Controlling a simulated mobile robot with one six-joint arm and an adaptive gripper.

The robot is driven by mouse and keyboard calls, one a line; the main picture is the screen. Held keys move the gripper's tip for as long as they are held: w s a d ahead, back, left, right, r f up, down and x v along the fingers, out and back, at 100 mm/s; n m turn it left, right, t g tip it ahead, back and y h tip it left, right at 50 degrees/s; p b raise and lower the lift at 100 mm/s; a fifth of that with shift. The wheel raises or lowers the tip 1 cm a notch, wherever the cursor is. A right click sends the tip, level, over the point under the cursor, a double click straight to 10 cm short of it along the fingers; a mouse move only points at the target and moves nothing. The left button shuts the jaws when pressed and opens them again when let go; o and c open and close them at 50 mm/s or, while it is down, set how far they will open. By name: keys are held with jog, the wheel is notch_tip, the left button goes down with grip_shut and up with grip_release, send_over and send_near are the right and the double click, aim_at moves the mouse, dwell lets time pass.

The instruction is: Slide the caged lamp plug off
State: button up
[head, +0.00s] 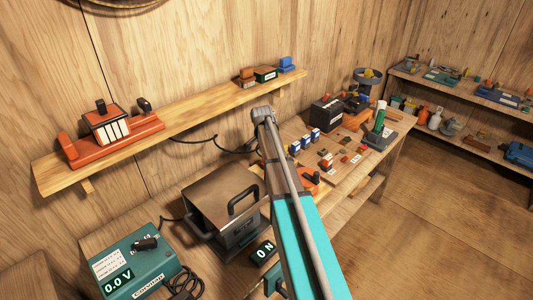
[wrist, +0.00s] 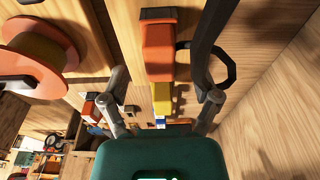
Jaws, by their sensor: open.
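My gripper (wrist: 164,105) is open in the wrist view, its two grey fingers spread left and right. An orange block (wrist: 158,52) with a dark end shows ahead, between the fingers in the picture, and a yellow piece (wrist: 161,98) shows below it. Neither is gripped. I cannot tell whether either is the caged lamp plug. A black bar with a ring (wrist: 232,68) lies right of the orange block. In the head view my arm runs up over the bench, and its links hide the gripper and part of the bench behind them. I cannot pick out the caged lamp there.
An orange spool (wrist: 35,58) is left in the wrist view. In the head view, a wall shelf (head: 200,107) carries an orange device (head: 108,127). A metal box (head: 222,205) and a teal meter (head: 140,275) stand left of my arm. Small parts crowd the bench on the right.

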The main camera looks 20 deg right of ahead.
jog(key=shift+w+d+f+b, duration=0.1)
jog(key=shift+d+f+b, duration=0.05)
jog(key=shift+f+b, duration=0.7)
jog(key=shift+f, duration=0.15)
grip_shut()
